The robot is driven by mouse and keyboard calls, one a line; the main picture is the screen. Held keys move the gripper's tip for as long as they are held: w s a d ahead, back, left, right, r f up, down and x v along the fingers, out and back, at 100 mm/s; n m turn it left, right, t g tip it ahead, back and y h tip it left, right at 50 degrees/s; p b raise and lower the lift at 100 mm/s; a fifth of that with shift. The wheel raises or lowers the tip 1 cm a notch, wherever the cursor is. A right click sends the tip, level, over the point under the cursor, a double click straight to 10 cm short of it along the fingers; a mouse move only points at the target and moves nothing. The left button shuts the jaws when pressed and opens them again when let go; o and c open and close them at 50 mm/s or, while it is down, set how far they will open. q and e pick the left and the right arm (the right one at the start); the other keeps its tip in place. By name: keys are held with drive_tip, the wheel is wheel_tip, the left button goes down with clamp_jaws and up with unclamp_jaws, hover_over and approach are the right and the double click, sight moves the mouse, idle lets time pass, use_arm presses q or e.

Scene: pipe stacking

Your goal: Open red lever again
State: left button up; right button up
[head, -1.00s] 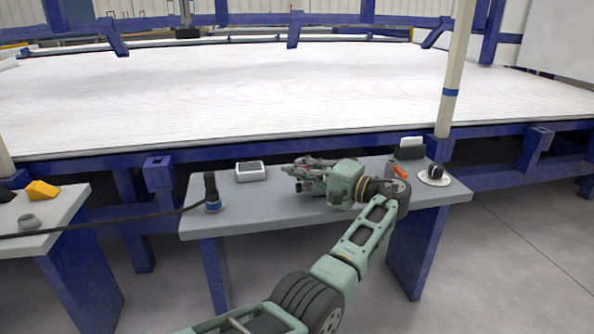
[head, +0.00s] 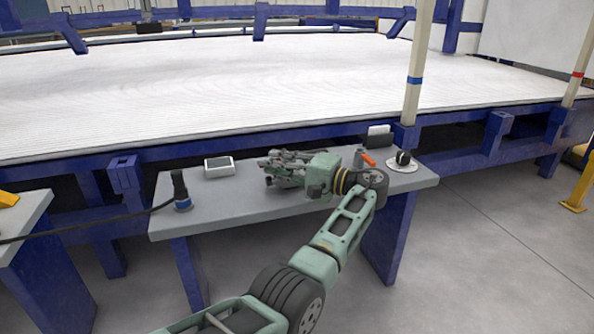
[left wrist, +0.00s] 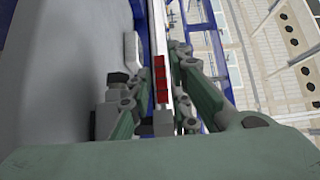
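A small orange-red lever (head: 368,159) stands toward the right end of the grey table, just behind my left wrist. My left gripper (head: 268,170) is over the middle of this table and points left, away from the lever. In the left wrist view its two fingers (left wrist: 155,95) are spread apart, so it is open. Red segments (left wrist: 161,80) show between the fingers there; I cannot tell what they belong to. The lever's base is partly hidden by my arm. My right gripper is not in view.
A white-framed device (head: 219,167) and a black cylinder with a cable (head: 180,190) are on the table's left part. A round plate with a black knob (head: 402,159) is at its right end. A cream post (head: 418,60) rises behind. A large white-topped bench (head: 250,85) lies beyond.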

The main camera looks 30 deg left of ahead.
use_arm(q)
drive_tip(key=d, duration=1)
